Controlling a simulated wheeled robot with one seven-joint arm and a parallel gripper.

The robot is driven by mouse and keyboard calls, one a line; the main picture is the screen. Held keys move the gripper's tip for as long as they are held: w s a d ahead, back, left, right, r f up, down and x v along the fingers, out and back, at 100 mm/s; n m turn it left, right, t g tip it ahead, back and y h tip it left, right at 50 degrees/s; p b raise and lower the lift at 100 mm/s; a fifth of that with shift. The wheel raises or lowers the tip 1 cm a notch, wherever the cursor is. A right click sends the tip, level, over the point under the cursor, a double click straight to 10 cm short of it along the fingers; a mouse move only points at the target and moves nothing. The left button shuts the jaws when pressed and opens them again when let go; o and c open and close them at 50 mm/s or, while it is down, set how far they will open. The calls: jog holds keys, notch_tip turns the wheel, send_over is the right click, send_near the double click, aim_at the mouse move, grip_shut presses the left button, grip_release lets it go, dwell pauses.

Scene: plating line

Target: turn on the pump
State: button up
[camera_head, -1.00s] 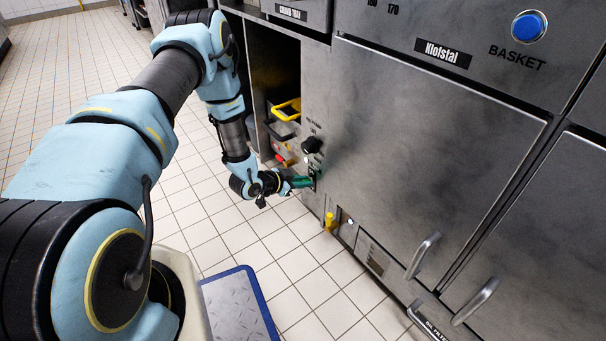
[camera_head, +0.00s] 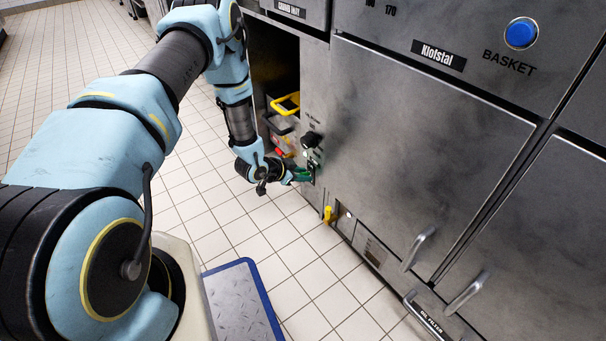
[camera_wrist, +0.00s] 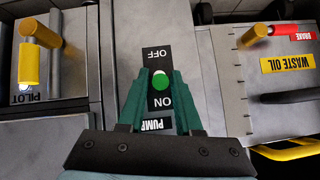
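In the wrist view the pump switch is a black plate (camera_wrist: 159,101) lettered OFF and ON upside down, with a round green tip (camera_wrist: 160,82) between the words. A PUMP label (camera_wrist: 155,124) sits on the ON side. My gripper (camera_wrist: 160,78) has green fingers on both sides of the plate, with a gap between them, and the green tip shows in that gap. Whether a finger touches it I cannot tell. In the head view my gripper (camera_head: 304,174) is at the front panel below a black knob (camera_head: 310,140); the switch is mostly hidden there.
A yellow handle marked PILOT (camera_wrist: 32,60) is left in the wrist view. A WASTE OIL label (camera_wrist: 287,64) and red-handled part (camera_wrist: 288,30) are right. In the head view, cabinet door handles (camera_head: 418,250) stick out at right. Tiled floor (camera_head: 215,215) is clear left of the cabinets.

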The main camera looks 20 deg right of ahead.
jog(key=shift+o, duration=0.8)
jog(key=p+v, duration=0.3)
jog(key=v, duration=0.8)
jog(key=shift+p, duration=0.3)
jog(key=shift+w, duration=0.1)
